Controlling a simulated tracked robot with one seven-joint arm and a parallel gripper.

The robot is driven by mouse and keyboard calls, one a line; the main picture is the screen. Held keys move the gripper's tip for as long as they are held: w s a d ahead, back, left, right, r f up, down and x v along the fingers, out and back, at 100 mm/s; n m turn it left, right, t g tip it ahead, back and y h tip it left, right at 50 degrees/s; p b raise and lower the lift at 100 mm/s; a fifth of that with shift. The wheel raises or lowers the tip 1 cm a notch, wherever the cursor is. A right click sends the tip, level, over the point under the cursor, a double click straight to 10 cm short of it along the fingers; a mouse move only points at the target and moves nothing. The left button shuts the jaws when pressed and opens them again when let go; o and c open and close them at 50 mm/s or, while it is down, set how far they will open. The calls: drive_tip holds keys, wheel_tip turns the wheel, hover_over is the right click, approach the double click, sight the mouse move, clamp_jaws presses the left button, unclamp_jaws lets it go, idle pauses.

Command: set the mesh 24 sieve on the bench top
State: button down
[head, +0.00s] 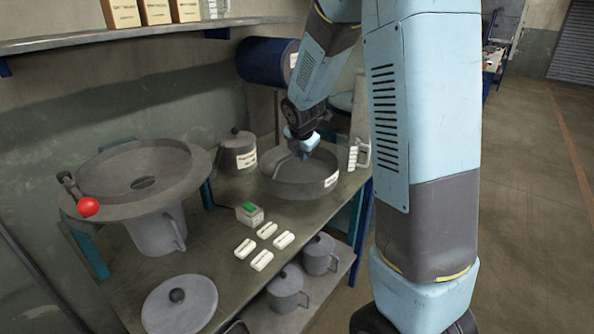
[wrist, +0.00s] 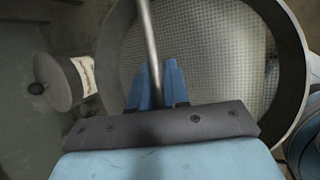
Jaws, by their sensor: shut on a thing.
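The sieve (head: 300,188) is a wide, round grey pan with a white label on its rim, too small to read. It appears level, over the back right of the bench top (head: 215,245); I cannot tell whether its underside touches the bench. In the wrist view its pale mesh (wrist: 205,60) shows inside a dark rim, with a thin metal bar (wrist: 148,35) running across it. My gripper (head: 303,153) reaches down into the sieve from above. In the wrist view its blue fingers (wrist: 156,72) are closed on the bar.
A lidded labelled pot (head: 238,155) stands left of the sieve. A large hopper (head: 140,185) with a red knob is at the left. A green-topped box (head: 249,214) and several white pieces (head: 267,230) lie in front. A white-labelled item (head: 360,155) is at the right edge.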

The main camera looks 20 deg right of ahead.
sight(297, 166)
drive_tip(key=x, duration=0.4)
drive_tip(key=w+a+x, duration=0.1)
drive_tip(key=x, duration=0.1)
drive_tip(key=shift+w+d+f, duration=0.1)
drive_tip(key=shift+w, duration=0.15)
drive_tip(key=shift+f, duration=1.55)
drive_tip(key=shift+f, duration=0.1)
drive_tip(key=c, duration=1.1)
unclamp_jaws()
